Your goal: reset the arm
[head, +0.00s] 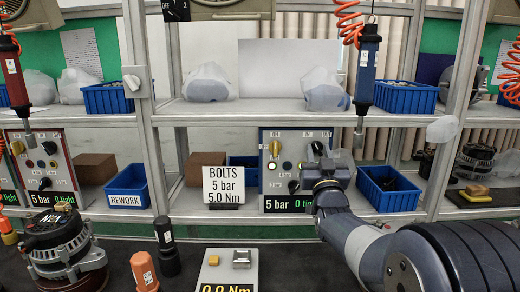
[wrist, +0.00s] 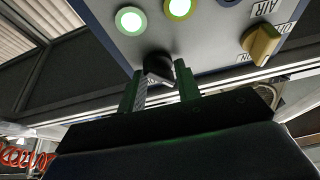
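My gripper (head: 322,168) is up against the right part of the grey control panel (head: 272,137) on the middle shelf. In the wrist view, its two green fingers (wrist: 160,82) stand apart, one on each side of a black knob (wrist: 158,66). I cannot tell whether they touch the knob. That knob shows at the panel's upper right in the head view (head: 317,147). A yellow AIR knob (head: 275,148) is at the panel's upper left and also shows in the wrist view (wrist: 262,43). Two lit lamps (wrist: 130,20) show near the black knob.
A "BOLTS 5 bar 5.0 Nm" sign (head: 224,185) stands left of the panel. A blue bin (head: 388,190) is close on the right. An alternator (head: 67,250), an orange bottle (head: 144,270) and a black tool (head: 167,245) stand in front.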

